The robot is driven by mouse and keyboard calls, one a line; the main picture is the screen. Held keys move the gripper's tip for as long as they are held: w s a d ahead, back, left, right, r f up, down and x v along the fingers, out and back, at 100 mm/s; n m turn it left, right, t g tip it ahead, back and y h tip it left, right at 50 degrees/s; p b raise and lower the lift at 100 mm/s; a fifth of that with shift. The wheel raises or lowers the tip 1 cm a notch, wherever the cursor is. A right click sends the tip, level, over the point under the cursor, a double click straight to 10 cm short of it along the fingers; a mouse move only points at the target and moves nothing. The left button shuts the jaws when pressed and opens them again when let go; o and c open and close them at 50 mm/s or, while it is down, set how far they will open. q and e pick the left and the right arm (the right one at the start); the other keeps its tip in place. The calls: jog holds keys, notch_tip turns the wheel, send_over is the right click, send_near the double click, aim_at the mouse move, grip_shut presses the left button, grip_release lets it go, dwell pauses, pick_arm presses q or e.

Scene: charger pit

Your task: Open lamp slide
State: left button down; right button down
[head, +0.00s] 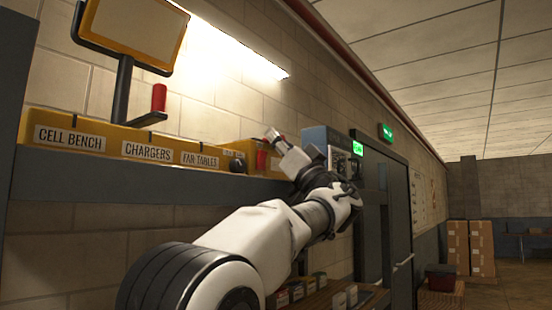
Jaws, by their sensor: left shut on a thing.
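A long yellow panel (110,141) runs along the wall shelf, with labels reading CELL BENCH, CHARGERS and FAR TABLE; a fourth label is too small to read. A red upright handle (159,97) stands above its left part. A black ball knob (237,167) and a small red grip (261,160) sit near its right end. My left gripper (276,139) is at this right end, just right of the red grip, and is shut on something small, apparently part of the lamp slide. The fingers and wrist hide most of the contact. My right gripper is out of view.
A blue-grey box (322,140) stands on the shelf (140,181) right behind my left wrist. A tilted yellow-framed screen (135,25) is at upper left. A lit lamp strip (235,42) is on the wall. A dark door (398,220) and stacked cartons (470,248) are at right.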

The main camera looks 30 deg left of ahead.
pick_arm(q)
jog(key=shift+w, duration=0.15)
jog(key=c, duration=1.1)
grip_release()
jog(key=shift+s+d+r, duration=0.15)
jog(key=shift+s, duration=0.05)
jog(key=shift+d, duration=0.25)
jog(key=v, duration=1.2)
jog(key=shift+a, duration=0.1)
